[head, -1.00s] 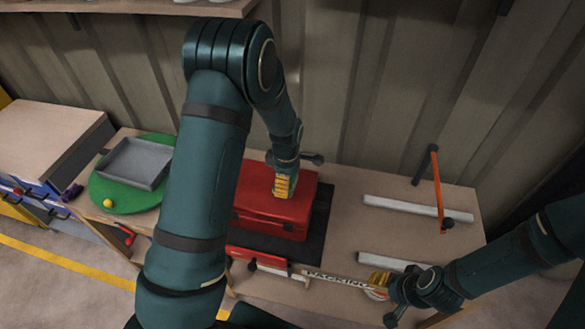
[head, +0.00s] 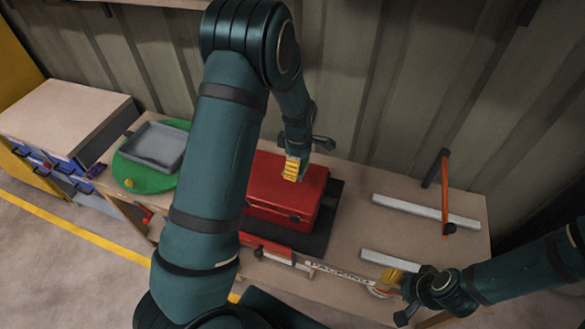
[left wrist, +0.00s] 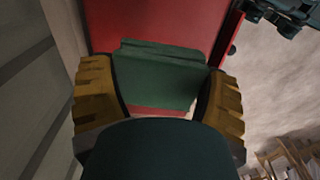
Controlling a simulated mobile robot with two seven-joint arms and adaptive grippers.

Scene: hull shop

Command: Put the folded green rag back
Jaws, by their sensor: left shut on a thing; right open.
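The folded green rag (left wrist: 158,75) is between the yellow fingers of my left gripper (left wrist: 160,105) in the left wrist view. The left gripper is shut on it. A red toolbox (left wrist: 165,22) lies just beyond the rag. In the head view my left gripper (head: 291,168) is over the top of the closed red toolbox (head: 285,200), and the rag cannot be made out there. I cannot tell whether the rag touches the toolbox. My right gripper (head: 388,284) is open at the bench's front edge, at the end of a strip lettered PACKING.
The toolbox stands on a dark mat (head: 326,224) on the wooden bench (head: 350,234). A green disc (head: 144,180) with a grey tray (head: 157,146) and a yellow ball is at left. Pale bars (head: 425,212) and an orange-handled tool (head: 446,195) lie at right. A ribbed wall stands behind.

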